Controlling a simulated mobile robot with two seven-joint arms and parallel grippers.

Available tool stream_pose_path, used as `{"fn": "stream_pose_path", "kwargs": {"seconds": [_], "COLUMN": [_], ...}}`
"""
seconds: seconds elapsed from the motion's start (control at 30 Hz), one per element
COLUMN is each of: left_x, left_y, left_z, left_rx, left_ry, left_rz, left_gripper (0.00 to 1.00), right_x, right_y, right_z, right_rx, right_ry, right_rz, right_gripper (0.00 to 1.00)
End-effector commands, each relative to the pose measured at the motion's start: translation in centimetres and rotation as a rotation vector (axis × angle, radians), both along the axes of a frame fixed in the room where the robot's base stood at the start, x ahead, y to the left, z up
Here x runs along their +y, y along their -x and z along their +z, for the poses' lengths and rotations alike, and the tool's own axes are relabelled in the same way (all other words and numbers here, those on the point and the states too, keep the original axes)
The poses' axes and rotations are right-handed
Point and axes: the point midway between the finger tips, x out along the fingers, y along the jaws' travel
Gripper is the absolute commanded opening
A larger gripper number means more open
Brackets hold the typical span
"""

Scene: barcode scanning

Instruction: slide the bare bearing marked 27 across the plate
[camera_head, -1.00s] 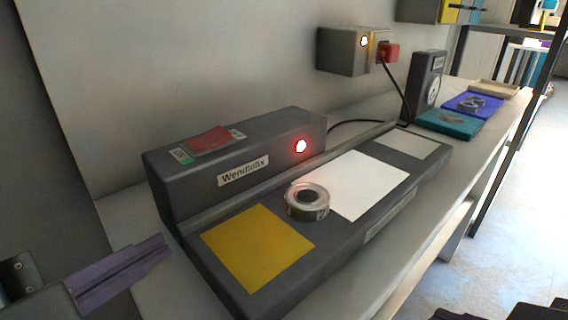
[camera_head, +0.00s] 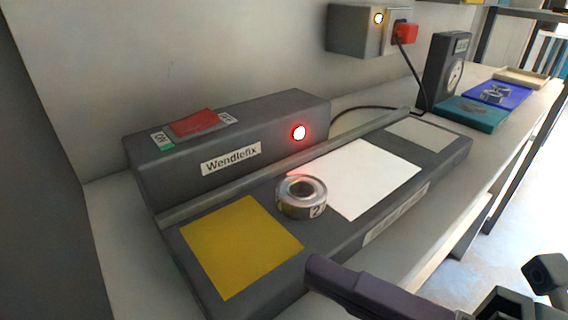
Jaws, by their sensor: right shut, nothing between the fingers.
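The bare metal bearing (camera_head: 292,208) lies flat on the dark plate (camera_head: 322,236), between the yellow square (camera_head: 240,245) and the white square (camera_head: 368,178), at the white square's left edge. A label on its side shows a "2"; the rest of the mark is hard to read. My right gripper (camera_head: 322,272) reaches in from the lower right, its purple fingers shut and empty. Its tip is near the plate's front edge, in front of the bearing and apart from it in the picture. My left gripper is out of view.
The Wendlefix housing (camera_head: 230,140) with a lit red lamp (camera_head: 299,132) and red switch (camera_head: 193,123) stands behind the plate. A grey square (camera_head: 424,137) marks its right end. A teal block (camera_head: 470,114) and a blue tray (camera_head: 517,94) with bearings stand farther right.

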Motion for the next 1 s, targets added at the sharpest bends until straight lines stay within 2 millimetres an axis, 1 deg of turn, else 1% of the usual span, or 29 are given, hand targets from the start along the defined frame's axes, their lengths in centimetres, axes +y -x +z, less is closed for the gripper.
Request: {"fn": "stream_pose_path", "kwargs": {"seconds": [0.2,0.37,0.5,0.6,0.73,1.0], "left_x": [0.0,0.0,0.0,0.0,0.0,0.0], "left_y": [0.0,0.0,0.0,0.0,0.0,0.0], "left_z": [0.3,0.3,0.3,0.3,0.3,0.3], "left_rx": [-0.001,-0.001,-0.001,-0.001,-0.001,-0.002], "left_ry": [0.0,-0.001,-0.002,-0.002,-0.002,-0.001], "left_rz": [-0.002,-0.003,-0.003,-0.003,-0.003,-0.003], "left_gripper": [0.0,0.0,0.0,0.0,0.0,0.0], "right_x": [3.9,6.6,4.5,3.7,3.2,3.1], "right_y": [-2.9,-4.7,-5.9,-6.5,-6.8,-6.9], "right_z": [0.3,0.2,0.0,0.0,0.0,0.1], "right_rx": [-0.003,-0.001,0.001,0.001,0.003,0.003], "right_ry": [-0.004,-0.004,0.002,0.0,-0.001,-0.002], "right_rz": [-0.002,-0.001,-0.004,-0.003,-0.003,-0.003], "right_gripper": [0.0,0.0,0.0,0.0,0.0,0.0]}}
